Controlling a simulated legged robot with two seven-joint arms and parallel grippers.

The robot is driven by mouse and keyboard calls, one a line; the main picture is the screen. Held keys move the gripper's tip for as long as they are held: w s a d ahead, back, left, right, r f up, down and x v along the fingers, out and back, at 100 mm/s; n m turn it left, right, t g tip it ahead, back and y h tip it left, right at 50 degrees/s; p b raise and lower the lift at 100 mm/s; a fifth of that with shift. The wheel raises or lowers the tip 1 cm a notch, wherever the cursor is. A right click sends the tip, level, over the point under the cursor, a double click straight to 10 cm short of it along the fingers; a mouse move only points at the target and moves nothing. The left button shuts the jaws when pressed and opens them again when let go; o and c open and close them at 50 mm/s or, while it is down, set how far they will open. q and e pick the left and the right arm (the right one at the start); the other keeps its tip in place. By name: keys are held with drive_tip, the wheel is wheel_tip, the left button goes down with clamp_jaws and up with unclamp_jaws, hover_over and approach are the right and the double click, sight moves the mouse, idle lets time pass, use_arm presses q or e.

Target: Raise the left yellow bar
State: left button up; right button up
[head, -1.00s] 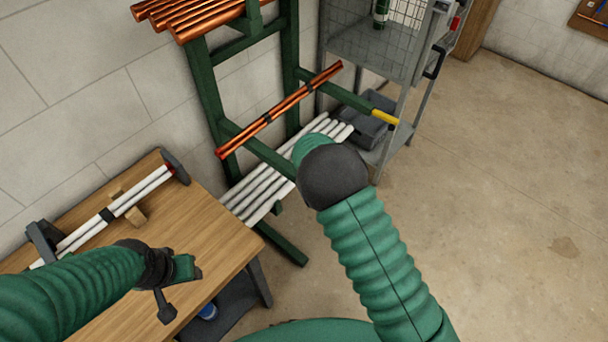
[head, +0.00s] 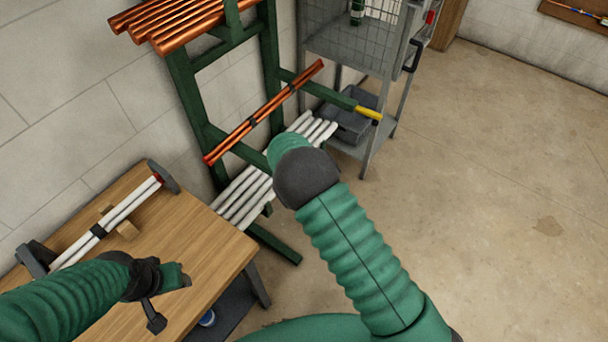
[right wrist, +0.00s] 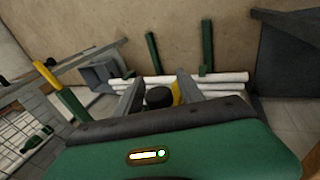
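A green rack (head: 186,100) stands by the wall, with arms sticking out. One arm ends in a yellow bar (head: 368,112), seen at left in the right wrist view (right wrist: 45,74). Another yellow piece (right wrist: 177,93), probably the left yellow bar, shows with a round black end between my right gripper's fingers (right wrist: 161,80). The fingers stand apart, with no clear contact on both sides. In the head view my right forearm and wrist hide that gripper and this bar. My left gripper (head: 170,298) is open and empty above the wooden table's front edge.
Copper pipes (head: 180,22) lie on the rack's top, a copper bundle (head: 262,114) across its arms, and white pipes (head: 245,197) low down. The wooden table (head: 190,240) holds bundled white tubes (head: 120,212). A grey wire cart (head: 352,45) stands right. The floor at right is clear.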

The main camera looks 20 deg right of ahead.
drive_tip(key=v, duration=1.6)
drive_tip(key=shift+r, duration=0.4)
drive_tip(key=shift+a, duration=0.15)
drive_tip(key=s+d+f+m+y, duration=0.1)
drive_tip(key=s+d+m, duration=0.1)
drive_tip(key=s, duration=0.9)
drive_tip(key=s+d+f+m+y, duration=0.1)
drive_tip(key=s+m, duration=0.4)
drive_tip(key=s, duration=0.7)
drive_tip(key=shift+d+f+g+y, duration=0.25)
drive_tip(key=shift+d+g+y, duration=0.15)
drive_tip(key=shift+d+y, duration=0.25)
drive_tip(key=shift+s+d, duration=0.15)
drive_tip(key=shift+d, duration=0.2)
